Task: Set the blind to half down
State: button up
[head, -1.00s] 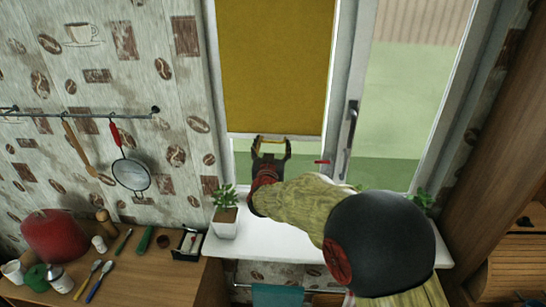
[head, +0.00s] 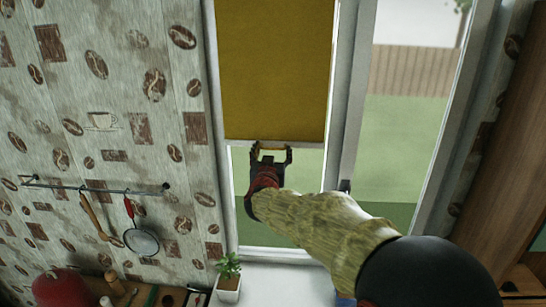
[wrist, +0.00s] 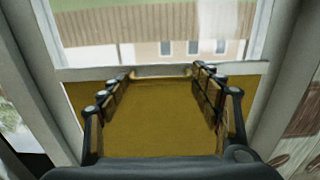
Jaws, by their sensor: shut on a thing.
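The yellow blind (head: 272,75) hangs over the left window pane, its top out of the head view. Its pale bottom bar (head: 235,140) lies across the pane, with bare glass below. My gripper (head: 271,152) is at the middle of that bar, shut on it. In the wrist view the fingers (wrist: 160,80) reach to the bar (wrist: 90,73) from both sides, and the blind cloth (wrist: 160,125) fills the space between them. The fingertips partly hide the bar.
A potted plant (head: 229,278) stands on the white sill (head: 285,285) below. A wall rail (head: 100,187) with a hanging strainer (head: 141,241) is at left. A window handle (head: 345,186) sits right of my gripper. A red pot (head: 62,288) is at lower left.

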jog(key=shift+a+r+p, duration=0.15)
jog(key=shift+r+p, duration=0.15)
jog(key=shift+r, duration=0.5)
jog(key=o, duration=1.3)
jog(key=shift+o, duration=0.8)
jog(key=shift+a+f, duration=0.1)
jog(key=shift+a, duration=0.05)
jog(key=s, duration=1.2)
jog(key=shift+a, duration=0.15)
